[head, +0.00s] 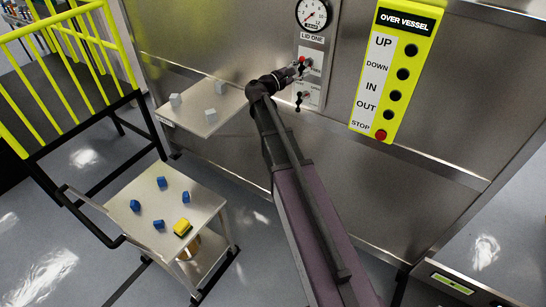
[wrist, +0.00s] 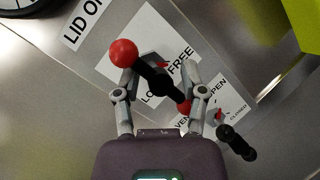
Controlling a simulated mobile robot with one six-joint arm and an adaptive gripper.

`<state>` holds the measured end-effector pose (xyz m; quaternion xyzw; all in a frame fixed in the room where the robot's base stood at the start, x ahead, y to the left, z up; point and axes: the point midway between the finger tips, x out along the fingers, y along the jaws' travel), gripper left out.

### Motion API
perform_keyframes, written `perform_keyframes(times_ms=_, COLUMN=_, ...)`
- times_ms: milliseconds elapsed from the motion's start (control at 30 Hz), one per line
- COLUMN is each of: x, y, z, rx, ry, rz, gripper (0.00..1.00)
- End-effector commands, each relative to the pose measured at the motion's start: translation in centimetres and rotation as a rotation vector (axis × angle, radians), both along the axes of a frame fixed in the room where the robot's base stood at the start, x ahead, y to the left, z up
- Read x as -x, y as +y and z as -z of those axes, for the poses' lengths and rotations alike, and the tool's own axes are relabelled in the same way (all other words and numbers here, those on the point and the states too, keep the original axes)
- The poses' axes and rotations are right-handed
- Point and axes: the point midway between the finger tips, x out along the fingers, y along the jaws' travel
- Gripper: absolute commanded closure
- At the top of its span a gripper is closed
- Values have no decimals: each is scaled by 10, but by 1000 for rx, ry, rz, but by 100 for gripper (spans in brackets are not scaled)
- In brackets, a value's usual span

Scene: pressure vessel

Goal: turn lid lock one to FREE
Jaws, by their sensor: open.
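The lid lock one lever is a black bar (wrist: 158,80) with a red ball (wrist: 124,52) at its upper left end. It stands before a white plate (wrist: 135,30) marked FREE, with a partly covered word beside it. A small red mark shows behind the bar. My gripper (wrist: 160,78) is open, with one finger on each side of the bar; I cannot tell whether either touches it. In the head view my gripper (head: 288,74) is at the LID ONE panel (head: 313,45) and partly hides the lever.
Below the lock is the vent plate, marked OPEN and CLOSED, with another black handle (wrist: 237,143) close to the right finger. A gauge (head: 313,14) is above. A yellow button box (head: 398,65) is at right. A shelf (head: 180,112) and a cart (head: 200,205) stand left.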

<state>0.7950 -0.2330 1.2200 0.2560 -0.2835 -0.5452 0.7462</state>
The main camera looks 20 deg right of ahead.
Motion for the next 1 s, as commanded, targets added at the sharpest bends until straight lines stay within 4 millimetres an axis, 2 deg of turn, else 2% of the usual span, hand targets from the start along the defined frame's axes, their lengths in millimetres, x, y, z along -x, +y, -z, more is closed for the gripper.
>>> perform_keyframes(times_ms=933, x=2, y=0, z=-3, rx=-488, ry=-627, rz=2, gripper=46)
perform_keyframes(times_ms=1000, x=4, y=11, z=-2, rx=-489, ry=-626, rz=0, gripper=46)
